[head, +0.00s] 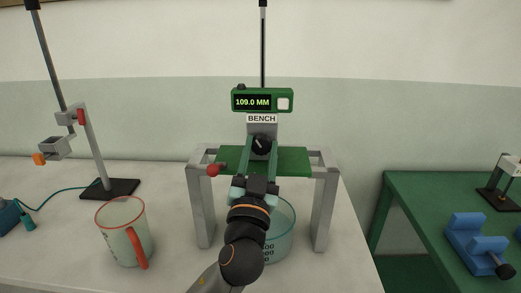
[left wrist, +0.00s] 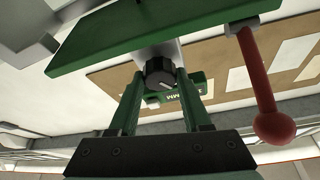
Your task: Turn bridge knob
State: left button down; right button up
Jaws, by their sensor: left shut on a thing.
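The bridge knob (head: 262,144) is a round black knob with a pale pointer line. It sits on a grey post under the BENCH label and a green display reading 109.0 MM (head: 252,102). In the left wrist view the knob (left wrist: 160,73) shows between the fingertips. My left gripper (head: 261,150) reaches up from the front over the bridge's green deck (head: 294,160) and is shut on the knob. It also shows in the left wrist view (left wrist: 158,84). My right gripper is not in view.
A red ball-ended lever (head: 213,170) sticks out left of the deck. A glass vessel (head: 283,232) stands under the bridge. A red-handled jug (head: 122,232) and a clamp stand (head: 96,160) are to the left. A green table (head: 405,205) with blue blocks is at the right.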

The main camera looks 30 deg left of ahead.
pick_arm(q)
jog(key=m+h+p, duration=0.2)
jog(key=m, duration=0.1)
jog(key=m+p, duration=0.1)
jog(key=m, duration=0.1)
jog(key=shift+a+r+h+p, duration=0.1)
jog(key=shift+r+h+p, duration=0.2)
jog(key=shift+h, duration=0.1)
jog(key=shift+f+m+p, duration=0.1)
jog(key=shift+m+p, duration=0.2)
jog(key=shift+m, duration=0.4)
jog(key=shift+f+h, duration=0.1)
jog(key=shift+h, duration=0.2)
jog(key=shift+c, duration=1.8)
grip_release()
jog(key=shift+f, duration=0.1)
